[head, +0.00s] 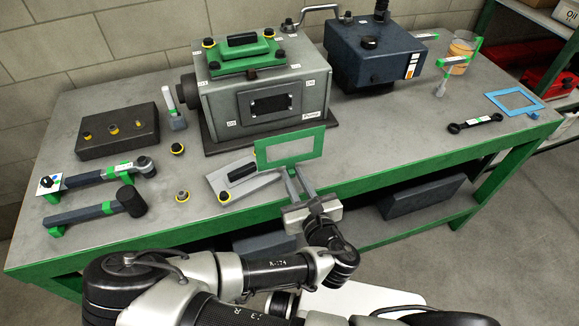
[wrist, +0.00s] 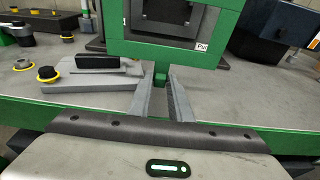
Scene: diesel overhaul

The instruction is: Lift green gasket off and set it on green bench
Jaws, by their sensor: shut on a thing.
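The green gasket (head: 290,158) is a thin rectangular frame with a large opening. My gripper (head: 297,178) is shut on its lower edge and holds it upright, in front of the grey engine block (head: 215,105). In the wrist view the gasket (wrist: 115,47) stands ahead of my gripper (wrist: 162,82), with a small green tab between the fingertips. The block's dark window plate shows through the opening. The green bench (head: 345,178) has a grey top and green edges. The gasket appears to be above the bench top; the exact gap cannot be told.
A grey cover plate (head: 228,187) with a black handle lies left of the gasket. A torque wrench (head: 98,175) and a mallet (head: 95,208) lie at left. A blue frame (head: 514,101) and a black wrench (head: 475,123) lie at right. The bench top right of the gasket is clear.

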